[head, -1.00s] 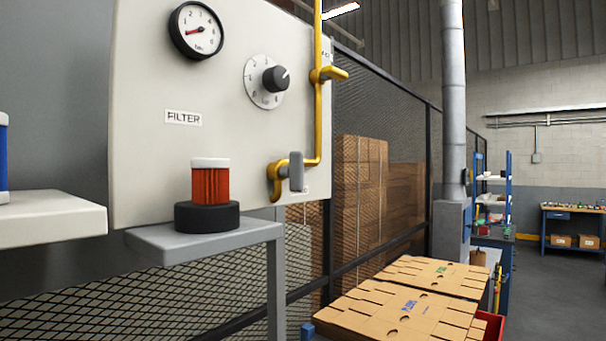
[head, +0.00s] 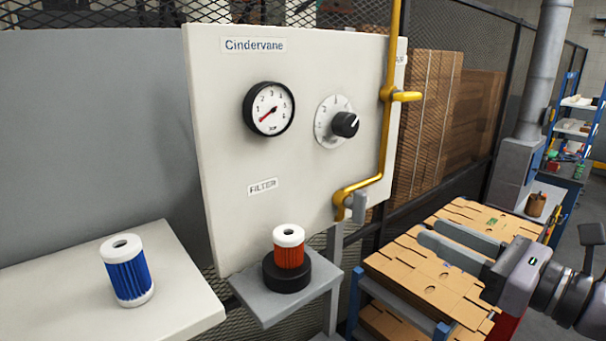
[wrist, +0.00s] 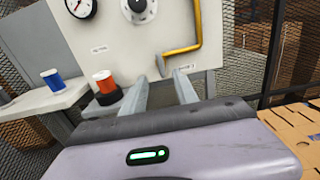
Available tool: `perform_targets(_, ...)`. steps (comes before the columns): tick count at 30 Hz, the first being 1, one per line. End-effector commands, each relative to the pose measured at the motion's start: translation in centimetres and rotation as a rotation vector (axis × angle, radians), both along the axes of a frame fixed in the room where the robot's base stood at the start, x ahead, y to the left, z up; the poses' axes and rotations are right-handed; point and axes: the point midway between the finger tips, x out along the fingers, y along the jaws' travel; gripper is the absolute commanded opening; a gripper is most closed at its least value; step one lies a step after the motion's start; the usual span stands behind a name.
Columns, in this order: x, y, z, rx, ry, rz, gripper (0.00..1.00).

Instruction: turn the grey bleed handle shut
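The grey bleed handle (head: 359,207) hangs upright at the lower end of the yellow pipe (head: 382,135), at the panel's lower right. In the wrist view the handle (wrist: 160,66) shows small, just past and between my fingertips. My gripper (head: 430,233) is open and empty, its two grey fingers parallel. In the head view the fingertips are right of the handle and slightly lower, with a visible gap. The wrist view also shows my gripper (wrist: 160,80) pointing toward the panel.
The white panel (head: 225,130) carries a gauge (head: 269,109) and a black knob (head: 345,124). A red filter (head: 289,250) stands on a black base on a grey shelf. A blue filter (head: 127,270) stands on a white shelf. Flat cardboard (head: 400,262) lies below my gripper.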

Motion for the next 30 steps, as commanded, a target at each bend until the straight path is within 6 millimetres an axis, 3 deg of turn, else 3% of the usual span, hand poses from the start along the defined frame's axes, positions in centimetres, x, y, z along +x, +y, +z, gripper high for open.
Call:
perform_targets(9,7.6,5.6,0.0,-0.003,0.005,0.011,0.35)
perform_targets(15,11.5,8.1,-0.1,-0.006,0.005,0.007,0.35)
perform_targets(21,13.1,9.1,-0.2,-0.006,0.005,0.005,0.35)
perform_targets(30,13.3,9.2,-0.3,-0.006,0.004,0.004,0.35)
